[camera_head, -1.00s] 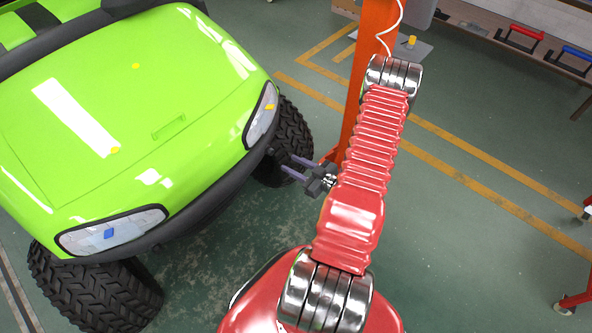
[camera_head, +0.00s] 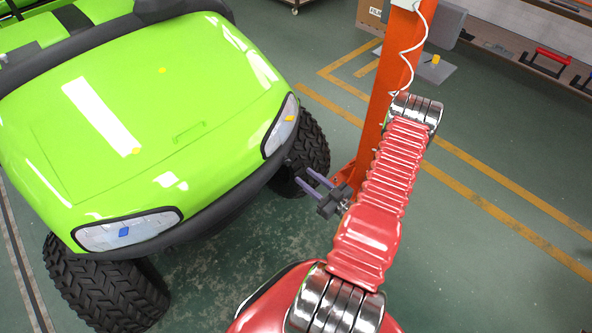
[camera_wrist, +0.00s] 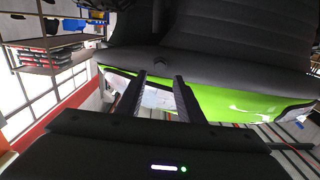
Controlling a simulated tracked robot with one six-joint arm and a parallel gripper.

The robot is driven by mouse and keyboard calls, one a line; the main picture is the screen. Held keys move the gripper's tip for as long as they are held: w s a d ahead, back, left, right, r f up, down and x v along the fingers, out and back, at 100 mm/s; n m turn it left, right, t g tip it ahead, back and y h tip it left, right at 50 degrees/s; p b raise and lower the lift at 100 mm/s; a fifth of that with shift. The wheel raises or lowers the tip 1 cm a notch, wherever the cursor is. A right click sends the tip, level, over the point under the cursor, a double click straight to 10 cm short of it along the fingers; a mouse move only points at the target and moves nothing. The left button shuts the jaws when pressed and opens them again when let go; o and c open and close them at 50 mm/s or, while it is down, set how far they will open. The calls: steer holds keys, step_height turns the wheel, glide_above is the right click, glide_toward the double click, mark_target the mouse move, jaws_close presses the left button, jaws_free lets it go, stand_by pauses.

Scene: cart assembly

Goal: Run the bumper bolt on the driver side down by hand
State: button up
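The green cart's black bumper (camera_head: 225,219) runs below its two headlights in the head view. A small dark stub (camera_head: 288,161), perhaps the bolt, shows near the bumper's right end. In the wrist view a small dark round knob (camera_wrist: 158,63) stands out from the dark bumper surface (camera_wrist: 215,62), just beyond my fingertips. My gripper (camera_head: 302,176) is open and empty, its two fingers apart and pointing at the bumper's right end. The gripper also shows in the wrist view (camera_wrist: 159,79), with the knob roughly between the finger lines. A gap seems to separate fingertips and knob; its depth is unclear.
An orange post (camera_head: 385,90) with a white cable stands right behind my arm. The front tyre (camera_head: 305,150) is close behind the gripper. Green floor is clear at right.

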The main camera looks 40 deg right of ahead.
mark_target(289, 164)
steer(key=w, duration=0.7)
steer(key=shift+w+a, duration=0.1)
steer(key=shift+a, duration=0.05)
jaws_close()
steer(key=m, duration=0.3)
steer(key=shift+m, duration=0.4)
steer(key=m, duration=0.8)
steer(key=shift+m, duration=0.4)
steer(key=m, duration=1)
steer(key=shift+f, duration=0.1)
steer(key=m, duration=1.3)
steer(key=shift+c, duration=0.4)
jaws_free()
